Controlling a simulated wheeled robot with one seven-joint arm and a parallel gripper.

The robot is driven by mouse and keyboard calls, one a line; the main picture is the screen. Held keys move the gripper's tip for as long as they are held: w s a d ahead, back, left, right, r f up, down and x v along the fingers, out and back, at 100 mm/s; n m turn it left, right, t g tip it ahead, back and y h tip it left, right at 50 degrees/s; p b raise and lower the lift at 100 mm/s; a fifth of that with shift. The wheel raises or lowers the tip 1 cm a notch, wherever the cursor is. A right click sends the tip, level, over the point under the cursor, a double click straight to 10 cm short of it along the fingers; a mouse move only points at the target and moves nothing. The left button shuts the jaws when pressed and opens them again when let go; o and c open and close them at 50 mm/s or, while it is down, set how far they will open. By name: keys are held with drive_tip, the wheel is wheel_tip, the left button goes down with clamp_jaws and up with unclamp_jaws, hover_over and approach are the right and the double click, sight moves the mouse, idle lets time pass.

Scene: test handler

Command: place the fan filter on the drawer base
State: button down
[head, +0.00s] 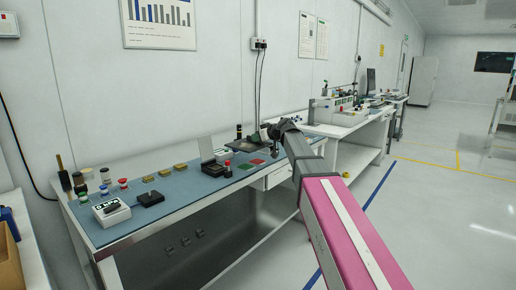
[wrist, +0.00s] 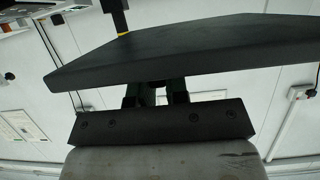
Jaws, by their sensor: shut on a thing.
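In the wrist view my gripper (wrist: 155,93) is shut on a wide, flat, dark panel, which I take to be the fan filter (wrist: 190,48). The panel spans most of that view above the fingers. In the head view my gripper (head: 264,136) is over the far right end of the workbench, partly hidden by my arm. A dark flat plate (head: 241,146) shows just left of it, apparently the same panel. A white drawer front (head: 279,176) is under the bench's right end. I cannot tell which part is the drawer base; it may be hidden.
The workbench has a blue mat (head: 180,196) carrying a black open-lidded box (head: 214,168), red and green pads, yellow blocks (head: 165,172), a white button box (head: 110,212) and several small jars at the left. A second bench (head: 345,128) stands behind.

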drive_tip(key=s+d+r+m+t+h, duration=0.1)
drive_tip(key=d+m+h, duration=0.4)
drive_tip(key=d, duration=0.6)
drive_tip(key=s+d+r+m+t+h, duration=0.1)
drive_tip(key=d+m+t+h, duration=0.3)
drive_tip(key=d, duration=0.8)
drive_tip(key=shift+s+r+m+h, duration=0.35)
drive_tip(key=shift+s+m+h, duration=0.35)
drive_tip(key=shift+h, duration=0.1)
